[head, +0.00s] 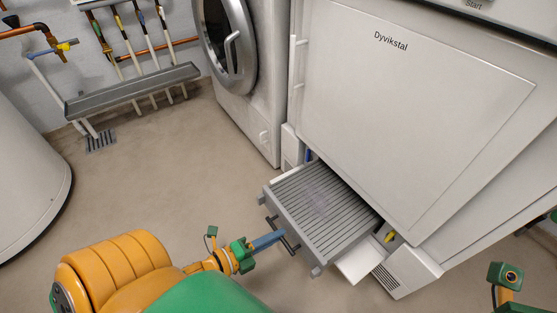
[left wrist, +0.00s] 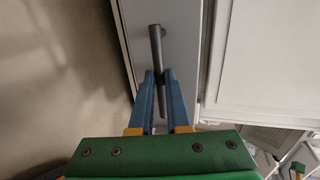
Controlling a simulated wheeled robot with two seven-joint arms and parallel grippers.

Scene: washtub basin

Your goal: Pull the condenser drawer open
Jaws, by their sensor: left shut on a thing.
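The condenser drawer (head: 315,205), grey with a ribbed top, sticks out from the low opening of the white Dyvikstal machine (head: 400,110). Its dark bar handle (head: 271,221) is on the front face and also shows in the left wrist view (left wrist: 155,42). My left gripper (head: 282,235) has its blue fingers shut on the handle; in the left wrist view its fingers (left wrist: 160,90) lie on both sides of the bar. The drawer's rear end is hidden inside the machine. My right gripper's fingers do not show.
A white flap (head: 360,262) hangs open beside the drawer, near a small yellow part (head: 389,237). A front-loading washer (head: 245,75) stands behind. A grey trough (head: 135,90) with pipes and a floor drain (head: 100,140) are at the back left. The floor left of the drawer is clear.

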